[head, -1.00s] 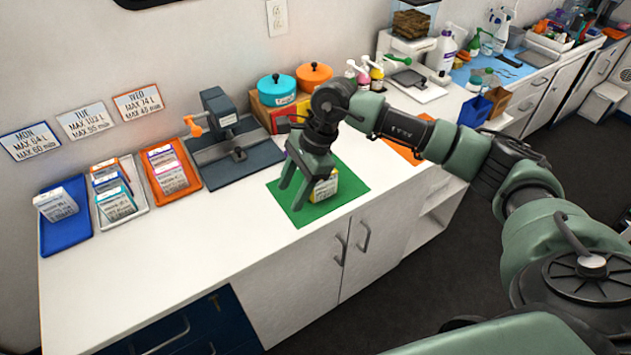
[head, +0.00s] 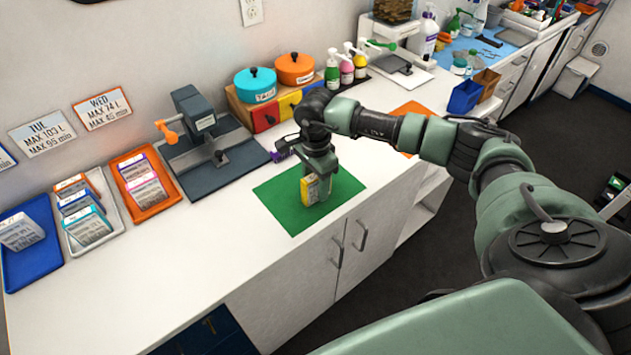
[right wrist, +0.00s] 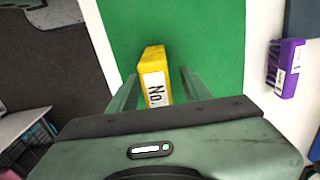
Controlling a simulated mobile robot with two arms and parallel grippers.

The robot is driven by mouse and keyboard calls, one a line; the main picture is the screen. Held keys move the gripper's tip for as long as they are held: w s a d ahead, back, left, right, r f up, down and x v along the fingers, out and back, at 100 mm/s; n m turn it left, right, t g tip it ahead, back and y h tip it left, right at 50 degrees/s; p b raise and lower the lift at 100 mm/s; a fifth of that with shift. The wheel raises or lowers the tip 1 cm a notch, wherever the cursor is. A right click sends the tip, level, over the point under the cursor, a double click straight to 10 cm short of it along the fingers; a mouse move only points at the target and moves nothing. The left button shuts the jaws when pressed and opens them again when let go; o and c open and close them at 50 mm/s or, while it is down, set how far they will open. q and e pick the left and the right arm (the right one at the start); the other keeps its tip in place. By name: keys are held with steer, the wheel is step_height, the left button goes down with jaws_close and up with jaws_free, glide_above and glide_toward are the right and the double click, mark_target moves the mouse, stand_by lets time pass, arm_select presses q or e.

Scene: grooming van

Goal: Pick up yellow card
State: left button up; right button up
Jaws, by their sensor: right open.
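The yellow card (head: 309,190) stands on the green mat (head: 279,207), with a white label showing on one face. In the right wrist view the yellow card (right wrist: 154,75) shows its yellow top edge and a label with dark letters. My right gripper (head: 318,183) is over the mat, pointing down at the card. In the right wrist view its two fingers (right wrist: 158,92) are apart, one on each side of the card. I cannot tell whether they touch it. The card's lower part is hidden by the gripper body in the wrist view. My left gripper is not in view.
A purple item (head: 283,151) lies just behind the mat; it also shows in the right wrist view (right wrist: 286,68). A grey clamp stand (head: 207,150), trays of cards (head: 144,188) and lidded pots (head: 255,84) stand behind and left. The counter left of the mat is clear.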

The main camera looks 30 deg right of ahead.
steer(key=shift+s+f, duration=0.1)
steer(key=shift+f, duration=0.15)
jaws_close()
steer(key=shift+r, duration=0.1)
